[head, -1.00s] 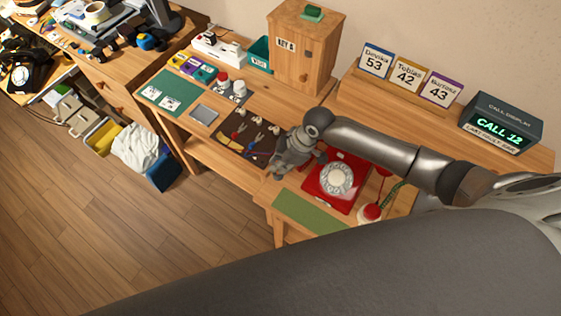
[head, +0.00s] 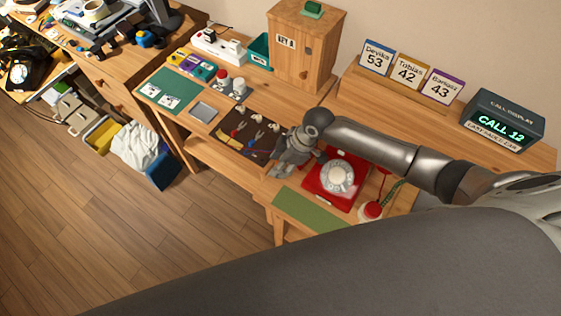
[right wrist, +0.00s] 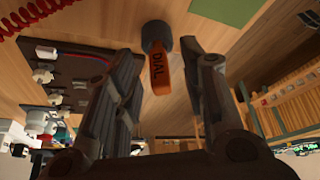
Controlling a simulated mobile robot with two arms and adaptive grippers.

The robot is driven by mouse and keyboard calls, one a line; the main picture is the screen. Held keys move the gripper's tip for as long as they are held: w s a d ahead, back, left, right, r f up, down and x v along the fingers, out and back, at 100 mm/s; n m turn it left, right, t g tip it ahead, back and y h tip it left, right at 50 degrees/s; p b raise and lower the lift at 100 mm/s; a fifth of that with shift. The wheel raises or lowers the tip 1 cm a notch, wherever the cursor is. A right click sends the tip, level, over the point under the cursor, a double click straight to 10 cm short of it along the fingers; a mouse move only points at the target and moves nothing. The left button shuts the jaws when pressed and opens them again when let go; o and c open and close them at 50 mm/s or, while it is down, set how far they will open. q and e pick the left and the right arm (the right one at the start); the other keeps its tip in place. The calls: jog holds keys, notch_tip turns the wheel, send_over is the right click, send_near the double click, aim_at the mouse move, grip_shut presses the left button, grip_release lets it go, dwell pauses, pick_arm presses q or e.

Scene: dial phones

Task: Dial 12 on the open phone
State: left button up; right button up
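The red phone (head: 318,184) with a pale rotary dial (head: 338,177) sits on the right-hand wooden table, partly behind my right arm. The call display (head: 500,123) at the right reads "CALL 12". My right gripper (head: 280,170) is just left of the phone, over the table's edge. In the right wrist view my right gripper (right wrist: 160,65) has its two fingers apart. An orange handle marked "DIAL" (right wrist: 158,72) with a dark round end (right wrist: 156,37) shows between them, with gaps on both sides; I see no grip on it. My left gripper is not in view.
A green mat (head: 308,212) lies in front of the phone. A dark tool mat (head: 236,140) with small tools lies to the left. Number cards (head: 408,74) and a wooden cabinet (head: 300,50) stand behind. A red-topped item (head: 372,210) is right of the phone.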

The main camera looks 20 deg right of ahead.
jog(key=shift+d+r, duration=0.1)
jog(key=shift+r, duration=0.1)
jog(key=v, duration=1.1)
jog(key=shift+r, duration=0.3)
jog(key=shift+s, duration=0.1)
